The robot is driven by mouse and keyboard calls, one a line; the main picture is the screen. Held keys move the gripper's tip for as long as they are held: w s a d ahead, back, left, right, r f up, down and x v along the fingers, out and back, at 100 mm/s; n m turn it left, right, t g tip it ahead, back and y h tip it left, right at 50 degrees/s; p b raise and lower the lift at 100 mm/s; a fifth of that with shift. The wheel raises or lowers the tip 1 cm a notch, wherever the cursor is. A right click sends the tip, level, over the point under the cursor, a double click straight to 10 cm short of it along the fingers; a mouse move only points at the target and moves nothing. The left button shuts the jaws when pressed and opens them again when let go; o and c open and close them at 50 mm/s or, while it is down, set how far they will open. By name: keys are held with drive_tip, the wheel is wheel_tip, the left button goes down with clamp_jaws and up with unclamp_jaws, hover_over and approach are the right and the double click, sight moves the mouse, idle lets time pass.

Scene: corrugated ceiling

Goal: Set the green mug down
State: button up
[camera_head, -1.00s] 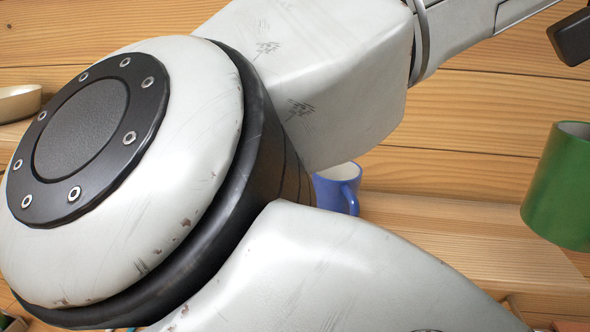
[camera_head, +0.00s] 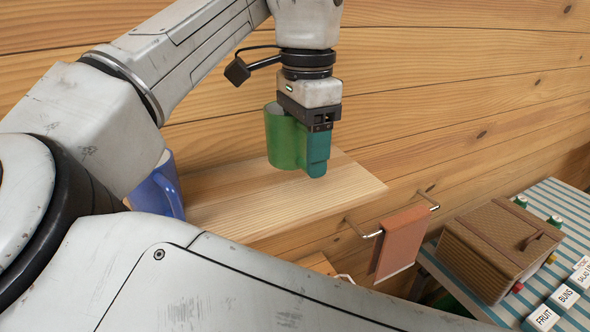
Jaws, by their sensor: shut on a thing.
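The green mug (camera_head: 284,140) is upright in the head view, over the light wooden shelf (camera_head: 290,205). My gripper (camera_head: 317,165) points down at the mug's right side, its teal fingers shut on it. The fingers hide the mug's right side, and I cannot see its handle. The mug's base appears over the shelf's back part; I cannot tell whether it touches the board.
A blue mug (camera_head: 163,190) stands at the shelf's left, partly behind my arm. The shelf's front right is bare. Beyond its right end hang a towel rail (camera_head: 362,233) and orange towel (camera_head: 400,240). A wicker basket (camera_head: 500,245) stands on a striped cloth (camera_head: 560,205).

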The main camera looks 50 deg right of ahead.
sight(303, 161)
drive_tip(key=shift+w+d+f+b, duration=0.1)
drive_tip(key=shift+w+f+b, duration=0.1)
drive_tip(key=shift+f+b, duration=0.85)
drive_tip(key=shift+w+d+f+b, duration=0.1)
drive_tip(key=shift+w+f+b, duration=0.1)
drive_tip(key=shift+f+b, duration=0.75)
drive_tip(key=o, duration=1.3)
drive_tip(key=shift+f, duration=0.1)
drive_tip(key=shift+c, duration=0.2)
wheel_tip(303, 161, up, 12)
drive_tip(key=shift+r, duration=0.15)
